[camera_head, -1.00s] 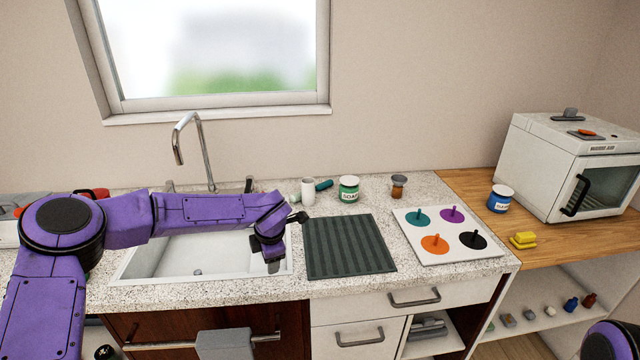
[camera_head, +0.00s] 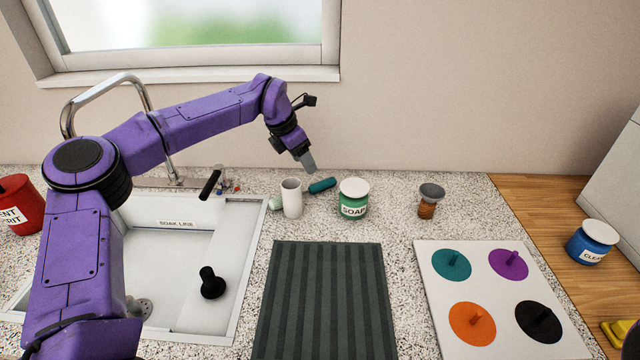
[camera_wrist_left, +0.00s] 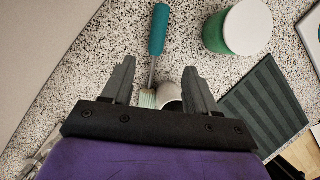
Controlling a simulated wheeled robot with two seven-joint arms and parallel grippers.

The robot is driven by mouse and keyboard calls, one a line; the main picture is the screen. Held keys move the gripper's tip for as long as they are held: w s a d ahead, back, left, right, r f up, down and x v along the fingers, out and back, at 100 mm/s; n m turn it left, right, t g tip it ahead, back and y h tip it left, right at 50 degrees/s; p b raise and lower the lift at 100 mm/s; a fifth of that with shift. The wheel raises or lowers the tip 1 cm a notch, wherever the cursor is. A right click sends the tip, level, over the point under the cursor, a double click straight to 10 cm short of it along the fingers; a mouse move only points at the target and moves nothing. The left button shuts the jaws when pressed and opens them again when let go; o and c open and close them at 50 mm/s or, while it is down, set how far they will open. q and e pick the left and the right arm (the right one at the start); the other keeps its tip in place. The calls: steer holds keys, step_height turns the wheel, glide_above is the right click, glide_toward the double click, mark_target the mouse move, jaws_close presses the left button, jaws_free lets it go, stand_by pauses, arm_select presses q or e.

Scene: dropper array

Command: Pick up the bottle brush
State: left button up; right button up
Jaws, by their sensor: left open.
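The bottle brush (camera_head: 322,185) lies on the speckled counter behind the white cup (camera_head: 292,198). Its teal handle points right, and the cup hides part of its stem. In the left wrist view the brush (camera_wrist_left: 158,30) shows its teal handle, thin metal stem and pale bristles. My left gripper (camera_head: 307,163) is above the counter near the handle, pointing down. In the left wrist view the gripper (camera_wrist_left: 159,68) is open and empty, with the stem showing between its fingers. My right gripper is not in view.
A green soap jar (camera_head: 353,198) stands just right of the brush, and a small brown bottle (camera_head: 428,201) farther right. The sink (camera_head: 170,243) is at left with the faucet (camera_head: 150,110) behind it. A dark ribbed mat (camera_head: 325,300) lies in front.

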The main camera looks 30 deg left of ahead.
mark_target(316, 184)
arm_select(q)
steer(key=p+x, duration=0.1)
steer(key=x, duration=0.3)
steer(key=p+x, duration=0.1)
steer(key=x, duration=0.2)
steer(key=p+x, duration=0.1)
steer(key=x, duration=0.2)
steer(key=shift+w+a+f+p, duration=0.15)
steer(key=shift+a+f+p, duration=0.05)
steer(key=shift+f+p, duration=0.1)
jaws_close()
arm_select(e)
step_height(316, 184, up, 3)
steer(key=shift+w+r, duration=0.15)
